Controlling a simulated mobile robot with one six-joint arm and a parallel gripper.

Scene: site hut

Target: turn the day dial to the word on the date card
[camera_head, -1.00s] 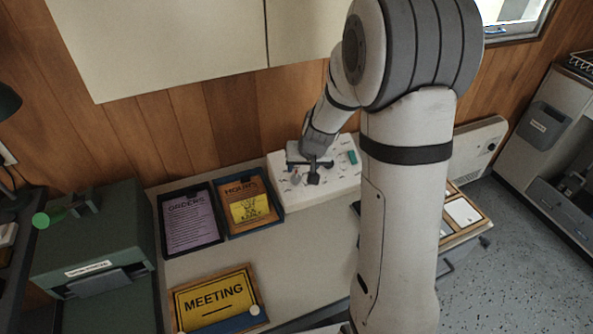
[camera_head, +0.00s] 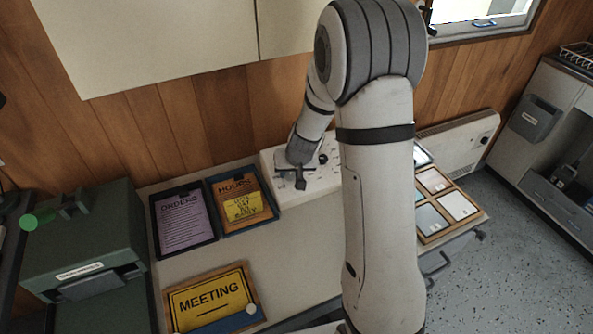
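A white box (camera_head: 318,194) with small dark marks and knobs on its sloping top stands against the wood wall at the back of the desk. A dark round knob (camera_head: 322,159) shows on its top, right of my gripper. I cannot tell which part is the day dial, and its lettering is too small to read. My gripper (camera_head: 299,182) points down at the left part of the box top. Its fingers are small and dark, so I cannot tell if they are open or touching anything. I cannot make out a date card. My arm hides the box's right end.
An orders board (camera_head: 182,222) and an hours board with a yellow note (camera_head: 241,206) lie left of the box. A yellow meeting sign (camera_head: 208,298) lies in front. A framed tray (camera_head: 434,238) of pale cards is at right. The desk middle is clear.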

